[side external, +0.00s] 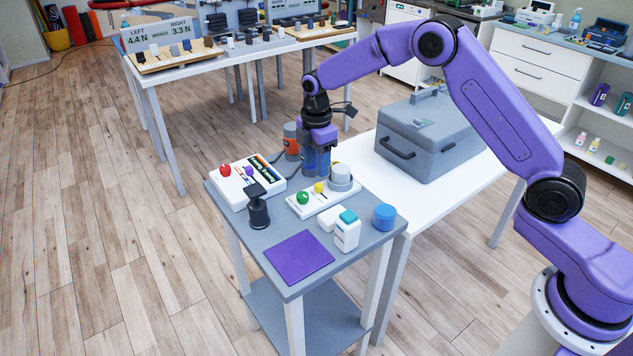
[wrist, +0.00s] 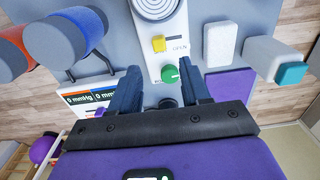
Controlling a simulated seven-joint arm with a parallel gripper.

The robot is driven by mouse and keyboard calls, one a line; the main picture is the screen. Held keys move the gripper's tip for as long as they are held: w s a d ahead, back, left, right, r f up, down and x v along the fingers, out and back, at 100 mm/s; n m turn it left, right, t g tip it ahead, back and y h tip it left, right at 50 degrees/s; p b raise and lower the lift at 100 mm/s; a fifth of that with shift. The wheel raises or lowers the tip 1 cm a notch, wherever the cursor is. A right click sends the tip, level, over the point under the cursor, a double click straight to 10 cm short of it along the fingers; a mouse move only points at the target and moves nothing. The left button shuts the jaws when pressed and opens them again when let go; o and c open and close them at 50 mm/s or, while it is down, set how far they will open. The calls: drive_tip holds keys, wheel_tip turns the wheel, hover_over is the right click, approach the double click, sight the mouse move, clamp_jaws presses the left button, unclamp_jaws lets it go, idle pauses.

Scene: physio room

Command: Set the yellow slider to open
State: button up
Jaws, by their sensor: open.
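The yellow slider (side external: 319,187) is on a small white panel beside a green knob (side external: 302,197). In the wrist view the yellow slider (wrist: 158,44) sits at the left end of a dark slot, and a label that seems to read "OPEN" is printed below the slot's right part. A second label beside the slider is too small to read. My gripper (side external: 318,172) is above the small grey table, behind the panel.
An orange cylinder (side external: 291,140) stands behind. The purple mat (side external: 298,257) is bare.

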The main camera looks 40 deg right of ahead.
sight(316, 185)
wheel_tip(316, 185, down, 7)
drive_tip(key=shift+r, duration=0.15)
